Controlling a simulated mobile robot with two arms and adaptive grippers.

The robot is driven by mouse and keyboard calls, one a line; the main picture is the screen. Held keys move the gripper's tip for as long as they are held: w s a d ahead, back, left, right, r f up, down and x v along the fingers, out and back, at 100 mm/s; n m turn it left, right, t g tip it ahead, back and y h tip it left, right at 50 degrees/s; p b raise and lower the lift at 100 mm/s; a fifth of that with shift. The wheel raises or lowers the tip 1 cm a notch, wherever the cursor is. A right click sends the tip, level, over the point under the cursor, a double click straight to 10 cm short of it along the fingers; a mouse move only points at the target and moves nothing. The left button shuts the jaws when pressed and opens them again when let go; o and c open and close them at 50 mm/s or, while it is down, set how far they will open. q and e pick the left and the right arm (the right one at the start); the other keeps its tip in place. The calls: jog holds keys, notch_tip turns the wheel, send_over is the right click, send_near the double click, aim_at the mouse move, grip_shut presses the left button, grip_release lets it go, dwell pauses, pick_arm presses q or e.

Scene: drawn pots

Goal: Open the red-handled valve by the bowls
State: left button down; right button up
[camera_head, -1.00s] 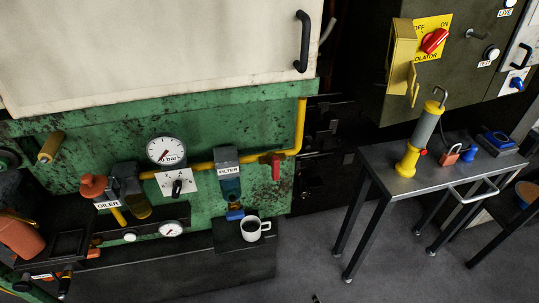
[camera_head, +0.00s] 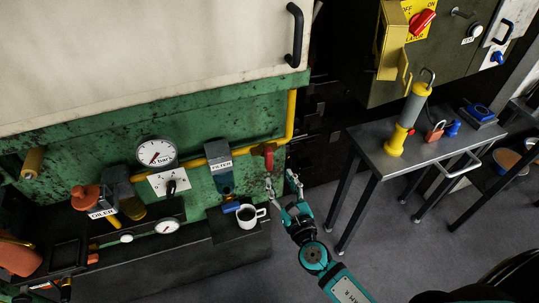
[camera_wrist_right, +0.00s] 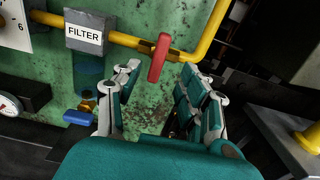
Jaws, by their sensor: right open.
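The red valve handle (camera_head: 269,157) sits on the yellow pipe (camera_head: 245,151), right of the block labelled FILTER (camera_head: 218,152). It points down, across the pipe. In the right wrist view the handle (camera_wrist_right: 158,60) shows between and beyond my fingertips. Clear-looking bowls hang below the FILTER block and by the OILER (camera_head: 103,213). My right gripper (camera_head: 281,181) is open and empty, just below and to the right of the handle in the head view. I see no clear contact with it. My left gripper is not in view.
A white mug (camera_head: 248,216) stands on a dark ledge left of my right gripper. A blue tap (camera_head: 230,207) sits under the filter. A metal table (camera_head: 370,140) with a yellow-grey device (camera_head: 405,120) stands to the right. Floor between is free.

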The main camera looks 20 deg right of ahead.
aim_at(270, 161)
jog(key=w, duration=0.9)
jog(key=shift+a+p, duration=0.15)
jog(key=shift+p, duration=0.2)
grip_shut()
